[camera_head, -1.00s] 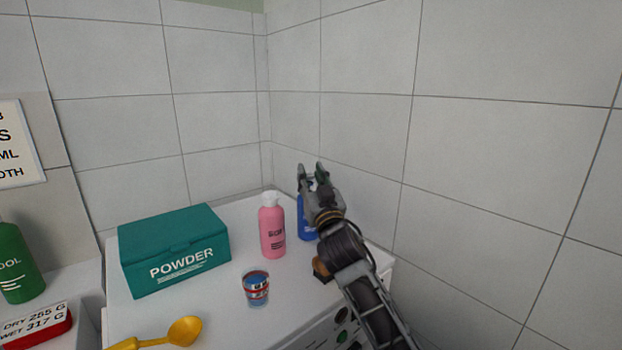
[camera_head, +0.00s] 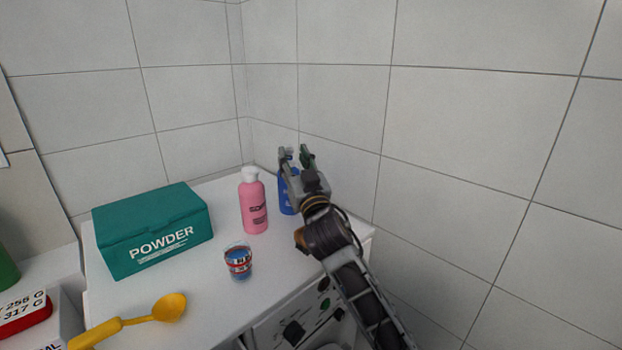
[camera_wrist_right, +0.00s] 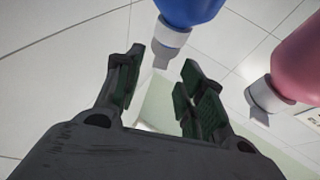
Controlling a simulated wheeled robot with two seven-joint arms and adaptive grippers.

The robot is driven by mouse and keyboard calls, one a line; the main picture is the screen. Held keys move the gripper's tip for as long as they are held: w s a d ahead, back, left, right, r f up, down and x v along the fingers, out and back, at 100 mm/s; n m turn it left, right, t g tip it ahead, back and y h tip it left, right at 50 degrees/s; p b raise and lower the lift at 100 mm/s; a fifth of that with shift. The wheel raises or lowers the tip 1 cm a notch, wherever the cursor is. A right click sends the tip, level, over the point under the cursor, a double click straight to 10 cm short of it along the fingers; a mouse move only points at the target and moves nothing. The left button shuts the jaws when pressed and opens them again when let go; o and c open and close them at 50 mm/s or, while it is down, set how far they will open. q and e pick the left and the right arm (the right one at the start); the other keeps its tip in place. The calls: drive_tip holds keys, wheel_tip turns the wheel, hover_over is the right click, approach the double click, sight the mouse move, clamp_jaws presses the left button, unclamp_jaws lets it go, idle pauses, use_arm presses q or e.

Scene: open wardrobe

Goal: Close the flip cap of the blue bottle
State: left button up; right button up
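The blue bottle (camera_head: 287,196) stands on the white machine top near the wall corner, partly hidden behind my right gripper (camera_head: 296,158). In the right wrist view, the blue bottle (camera_wrist_right: 190,8) appears upside down at the top, with its white cap (camera_wrist_right: 171,36) towards the fingers. A small grey-white tab, seemingly the lid, sticks out from the cap; its exact angle is hard to tell. My right gripper (camera_wrist_right: 160,82) is open, its fingers apart with nothing between them. The cap looks just beyond the fingertips, apart from them. My left gripper is not in view.
A pink bottle (camera_head: 253,205) with a white cap stands close left of the blue bottle. A cup (camera_head: 239,262), a yellow scoop (camera_head: 168,308) and a teal powder box (camera_head: 155,232) are further left. Tiled walls (camera_head: 340,105) close in behind and to the right.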

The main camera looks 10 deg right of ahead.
drive_tip(key=s+d, duration=0.2)
drive_tip(key=s, duration=0.9)
drive_tip(key=shift+s+d, duration=0.15)
drive_tip(key=shift+s, duration=0.15)
